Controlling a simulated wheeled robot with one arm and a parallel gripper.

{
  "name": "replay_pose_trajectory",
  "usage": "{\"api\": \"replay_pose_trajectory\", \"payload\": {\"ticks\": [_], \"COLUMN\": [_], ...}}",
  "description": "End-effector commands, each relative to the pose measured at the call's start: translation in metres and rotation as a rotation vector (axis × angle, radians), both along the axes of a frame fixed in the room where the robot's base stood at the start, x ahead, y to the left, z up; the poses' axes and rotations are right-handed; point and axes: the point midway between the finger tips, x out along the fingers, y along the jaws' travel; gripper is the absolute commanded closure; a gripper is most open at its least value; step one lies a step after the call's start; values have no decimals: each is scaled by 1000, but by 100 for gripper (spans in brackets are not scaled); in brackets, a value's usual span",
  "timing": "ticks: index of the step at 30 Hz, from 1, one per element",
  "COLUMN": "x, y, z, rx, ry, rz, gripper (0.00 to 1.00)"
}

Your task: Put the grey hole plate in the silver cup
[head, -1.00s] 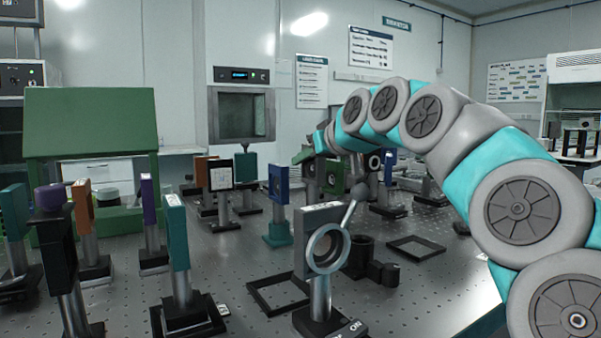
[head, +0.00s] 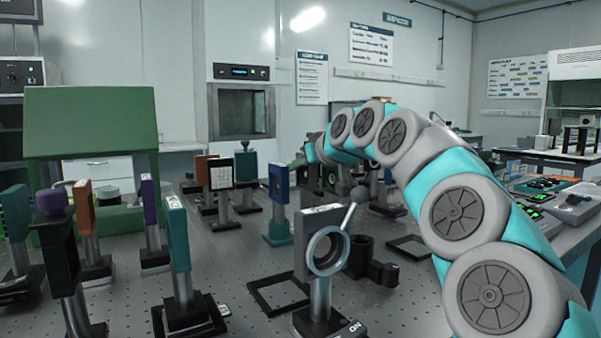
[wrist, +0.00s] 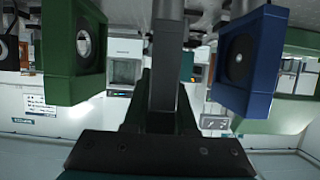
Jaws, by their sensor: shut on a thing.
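In the wrist view my gripper (wrist: 160,112) is shut on a narrow grey piece (wrist: 167,60) seen edge-on. It looks like the grey hole plate, but no hole shows from this side. In the head view the gripper and the held piece are hidden by my arm and the mounts around the far middle of the table. I cannot make out a silver cup in either view.
A green mount (wrist: 70,55) and a blue mount (wrist: 248,60) flank the gripper in the wrist view. The head view shows a grey ring mount (head: 325,250), a black cylinder (head: 361,254), a teal mount (head: 176,235) and a flat black frame (head: 278,292) on the perforated table.

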Motion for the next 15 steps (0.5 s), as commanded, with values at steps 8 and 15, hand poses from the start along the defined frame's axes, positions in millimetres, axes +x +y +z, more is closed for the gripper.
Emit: {"api": "replay_pose_trajectory", "payload": {"ticks": [8, 15], "x": [0, 0], "y": [-1, -1], "z": [-14, -16], "rx": [1, 1], "ry": [0, 0], "rz": [0, 0], "gripper": [100, 100]}}
